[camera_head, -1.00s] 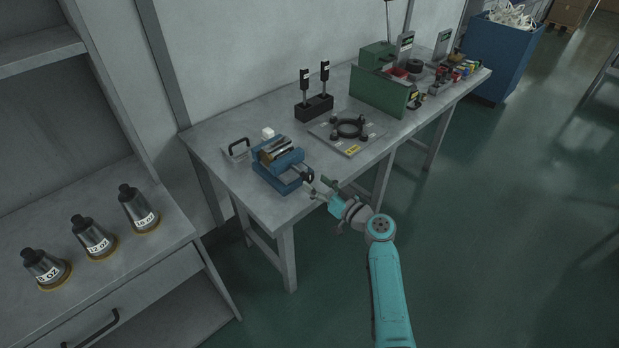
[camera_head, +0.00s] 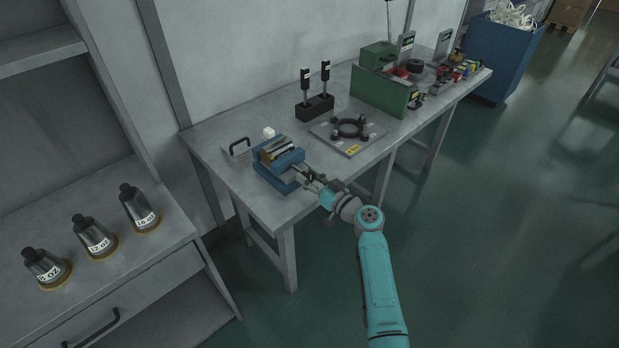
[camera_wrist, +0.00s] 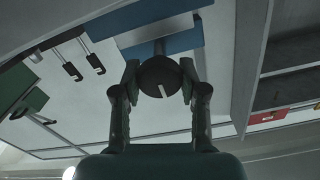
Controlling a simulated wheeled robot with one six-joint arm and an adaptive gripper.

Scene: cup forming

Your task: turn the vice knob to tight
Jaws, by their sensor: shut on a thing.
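The blue vice (camera_head: 277,166) stands on the near left part of the grey table. Its jaws show at the top, with a metal piece between them. In the wrist view, the vice's blue body (camera_wrist: 160,28) lies past the knob. The round black vice knob (camera_wrist: 161,77) carries a white mark pointing down in that view. My gripper (camera_wrist: 160,82) has a finger on each side of the knob and is shut on it. In the head view my gripper (camera_head: 311,178) reaches the vice's near right side, and the knob is mostly hidden there.
The table's near edge (camera_head: 300,215) runs under my arm. A shelf with several metal cones (camera_head: 92,236) is at the left.

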